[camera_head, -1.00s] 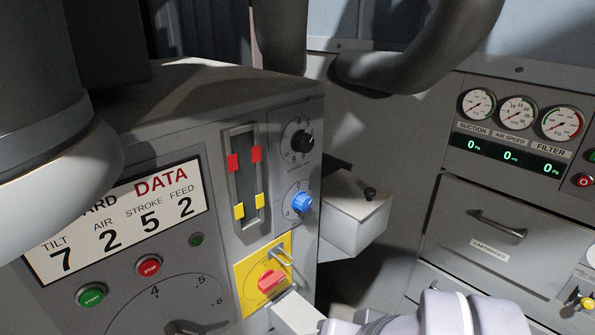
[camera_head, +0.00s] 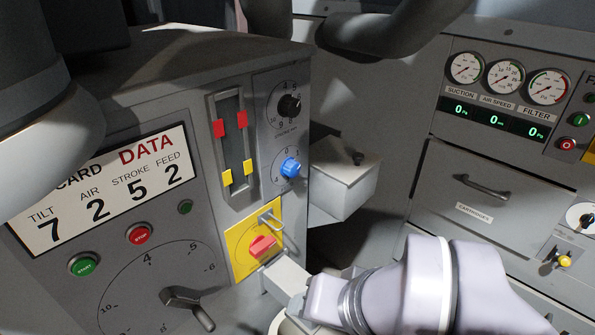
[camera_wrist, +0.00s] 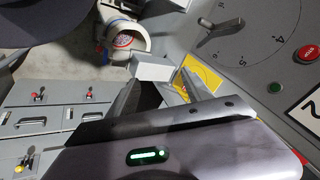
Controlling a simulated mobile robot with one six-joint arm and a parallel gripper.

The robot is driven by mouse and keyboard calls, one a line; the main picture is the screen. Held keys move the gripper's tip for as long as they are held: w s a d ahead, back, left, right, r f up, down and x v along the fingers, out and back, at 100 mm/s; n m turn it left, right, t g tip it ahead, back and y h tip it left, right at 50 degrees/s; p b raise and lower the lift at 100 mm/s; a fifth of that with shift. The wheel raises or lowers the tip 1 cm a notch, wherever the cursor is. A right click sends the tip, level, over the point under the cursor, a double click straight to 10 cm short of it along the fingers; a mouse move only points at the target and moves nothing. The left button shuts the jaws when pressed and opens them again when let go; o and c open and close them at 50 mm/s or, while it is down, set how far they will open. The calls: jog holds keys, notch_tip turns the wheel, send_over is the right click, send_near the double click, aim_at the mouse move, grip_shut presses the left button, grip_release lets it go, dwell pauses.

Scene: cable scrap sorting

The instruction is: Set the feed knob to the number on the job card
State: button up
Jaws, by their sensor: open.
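The job card (camera_head: 104,190), headed DATA, reads TILT 7, AIR 2, STROKE 5, FEED 2 in the head view. A blue knob (camera_head: 291,168) sits on a small numbered dial on the machine's right panel. A black knob (camera_head: 290,106) is above it, with a blurred caption. A large dial (camera_head: 160,270) with a dark handle is at the lower left. No legible label shows which is the feed knob; pointer settings are unclear. My gripper (camera_wrist: 160,77) is open in the wrist view, fingers apart, with a pale box beyond them. No knob is between the fingers.
A red switch (camera_head: 262,247) on a yellow plate with a metal loop is below the blue knob. The pale box (camera_head: 287,276) juts out below it. Another grey box (camera_head: 342,190) projects right of the panel. Start (camera_head: 84,265) and stop (camera_head: 139,234) buttons are left.

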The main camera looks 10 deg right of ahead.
notch_tip(320, 180, down, 2)
jog(key=a+m+g+y, duration=0.1)
jog(key=m+g, duration=0.1)
jog(key=m+t+y, duration=0.6)
jog(key=m+t, duration=0.5)
jog(key=m, duration=0.9)
send_near(296, 170)
jog(key=shift+n+y, duration=0.3)
jog(key=b+x, duration=0.2)
jog(key=x, duration=0.6)
jog(key=shift+w+f, duration=0.15)
jog(key=shift+w, duration=0.05)
grip_shut()
